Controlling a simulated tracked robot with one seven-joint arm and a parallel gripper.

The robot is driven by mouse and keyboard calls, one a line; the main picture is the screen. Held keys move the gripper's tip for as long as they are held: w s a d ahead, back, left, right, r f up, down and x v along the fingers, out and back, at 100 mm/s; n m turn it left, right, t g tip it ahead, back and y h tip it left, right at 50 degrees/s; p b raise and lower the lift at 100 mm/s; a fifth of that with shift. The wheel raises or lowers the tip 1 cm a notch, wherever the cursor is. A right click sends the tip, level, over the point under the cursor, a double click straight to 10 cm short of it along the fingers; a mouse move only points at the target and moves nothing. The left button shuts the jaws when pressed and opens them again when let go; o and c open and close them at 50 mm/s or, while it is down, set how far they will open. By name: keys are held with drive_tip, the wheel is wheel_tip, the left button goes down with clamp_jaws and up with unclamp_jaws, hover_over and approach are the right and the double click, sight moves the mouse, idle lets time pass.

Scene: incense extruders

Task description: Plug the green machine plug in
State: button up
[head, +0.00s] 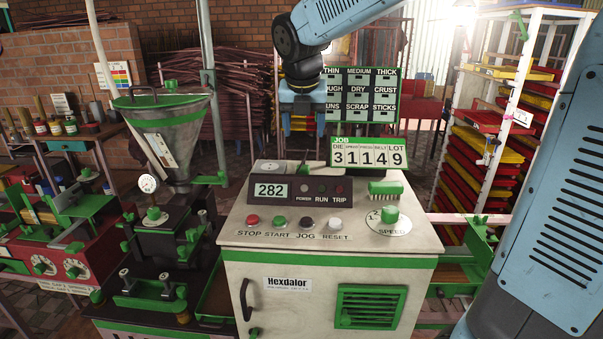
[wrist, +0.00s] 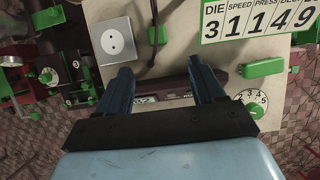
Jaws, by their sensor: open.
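A small green block that looks like the plug (wrist: 158,36) lies beside a dark cable (wrist: 154,12) on the cabinet top, to the right of the socket, in the wrist view. It is apart from the socket. The pale square socket plate (wrist: 115,42) has a round white face with two holes; it also shows on the cabinet top in the head view (head: 268,168). My gripper (wrist: 160,65) is open and empty, its fingers on either side below the plug in the wrist view.
The Hexdalor cabinet (head: 260,240) has a 282 display (head: 271,191) and several front buttons. A JOB number board (head: 368,154) stands close on the right. A green brush (head: 386,187) lies near the speed dial (head: 389,219). A hopper machine (head: 170,140) stands left.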

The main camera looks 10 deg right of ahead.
hover_over(303, 167)
drive_tip(key=s, duration=0.2)
drive_tip(key=f, duration=0.8)
drive_tip(key=shift+s, duration=0.2)
drive_tip(key=shift+x, duration=2.55)
drive_tip(key=shift+a, duration=0.2)
drive_tip(key=shift+w, duration=0.1)
drive_tip(key=c, duration=1)
drive_tip(key=shift+r, duration=0.1)
